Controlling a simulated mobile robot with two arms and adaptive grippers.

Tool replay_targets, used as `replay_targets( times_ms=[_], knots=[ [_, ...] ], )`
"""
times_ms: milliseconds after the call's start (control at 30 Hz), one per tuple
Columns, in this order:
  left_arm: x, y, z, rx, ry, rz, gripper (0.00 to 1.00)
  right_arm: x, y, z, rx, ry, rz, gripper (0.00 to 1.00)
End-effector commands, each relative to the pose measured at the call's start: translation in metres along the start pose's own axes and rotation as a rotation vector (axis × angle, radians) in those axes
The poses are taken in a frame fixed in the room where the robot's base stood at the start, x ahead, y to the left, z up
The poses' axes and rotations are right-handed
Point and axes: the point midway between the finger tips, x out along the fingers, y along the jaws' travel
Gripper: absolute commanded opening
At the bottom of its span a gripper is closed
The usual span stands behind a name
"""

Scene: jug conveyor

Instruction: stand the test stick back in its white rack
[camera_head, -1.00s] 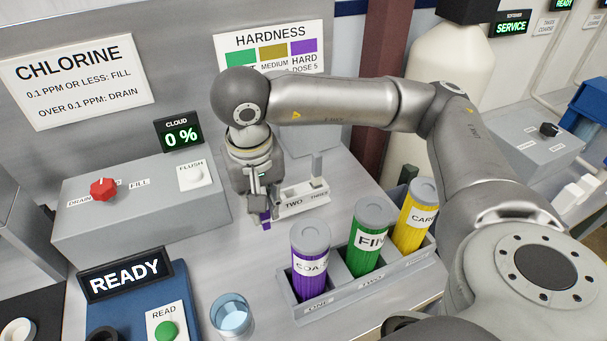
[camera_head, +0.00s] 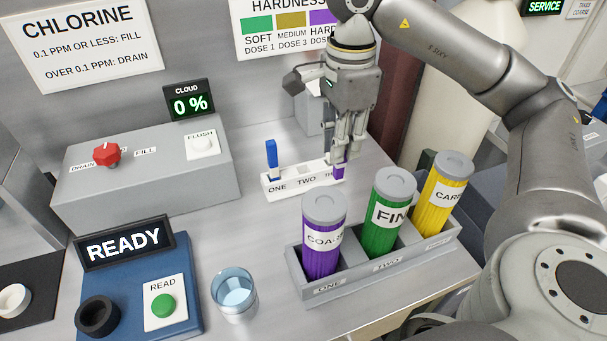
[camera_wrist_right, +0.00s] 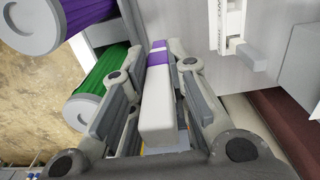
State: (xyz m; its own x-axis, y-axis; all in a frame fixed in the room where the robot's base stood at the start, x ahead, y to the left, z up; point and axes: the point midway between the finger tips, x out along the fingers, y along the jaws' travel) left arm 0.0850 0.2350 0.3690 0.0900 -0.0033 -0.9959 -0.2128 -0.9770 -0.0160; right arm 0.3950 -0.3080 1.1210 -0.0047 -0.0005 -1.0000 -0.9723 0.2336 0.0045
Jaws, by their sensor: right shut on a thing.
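The test stick (camera_wrist_right: 160,110) is white with a purple band and a purple far end. My right gripper (camera_wrist_right: 150,95) is shut on it, one finger along each side. In the head view my right gripper (camera_head: 342,145) points down over the right end of the white rack (camera_head: 283,185). The stick's purple end (camera_head: 340,171) shows below the fingers, close to slot THREE. I cannot tell whether it is in the slot. A blue-topped stick (camera_head: 271,155) stands upright in slot ONE. The rack also shows in the right wrist view (camera_wrist_right: 229,25). My left gripper is not in view.
A grey holder (camera_head: 335,285) with purple (camera_head: 322,250), green (camera_head: 385,225) and yellow (camera_head: 438,205) bottles stands just in front of the rack. A glass of water (camera_head: 234,292) and a blue reader (camera_head: 190,315) are at front left. A grey control box (camera_head: 150,190) stands left of the rack.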

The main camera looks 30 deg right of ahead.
Motion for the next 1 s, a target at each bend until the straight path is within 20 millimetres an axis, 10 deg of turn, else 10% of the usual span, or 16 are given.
replay_targets(
  times_ms=[500, 1000],
  knots=[
    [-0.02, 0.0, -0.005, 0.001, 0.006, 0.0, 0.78, 0.062, -0.106, 0.012, 0.002, 0.003, 0.006, 0.01],
    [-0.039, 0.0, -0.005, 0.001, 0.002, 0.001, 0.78, 0.116, -0.133, 0.015, 0.0, 0.003, 0.005, 0.01]
  ],
)
